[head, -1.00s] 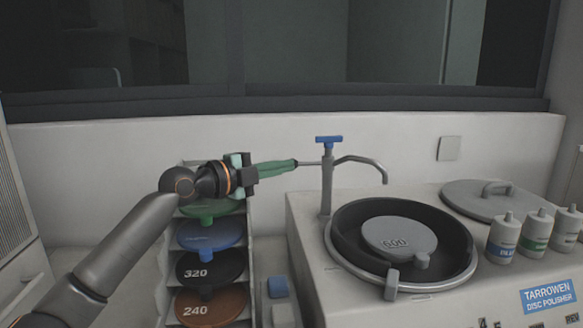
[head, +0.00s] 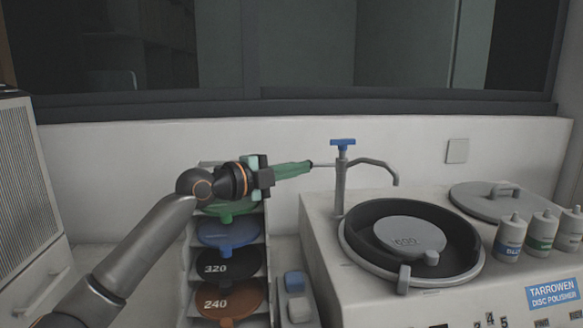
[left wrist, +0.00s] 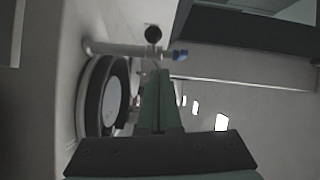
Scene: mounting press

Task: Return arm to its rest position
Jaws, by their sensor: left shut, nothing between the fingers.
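My left arm comes in from the left in the head view. Its gripper (head: 310,164) is shut and empty, with long green fingers pointing right. The fingertips are close to the faucet post (head: 340,188) with its blue handle (head: 343,142); I cannot tell whether they touch. In the left wrist view the shut green fingers (left wrist: 163,78) point toward the faucet pipe (left wrist: 115,49). My right gripper is in neither view.
A rack below my left gripper holds several discs, including a black 320 (head: 219,268) and a brown 240 (head: 228,299). The polisher bowl (head: 465,255) holds a grey disc (head: 410,234). A grey lid (head: 480,202) and three bottles (head: 541,232) stand at right. A wall rises behind.

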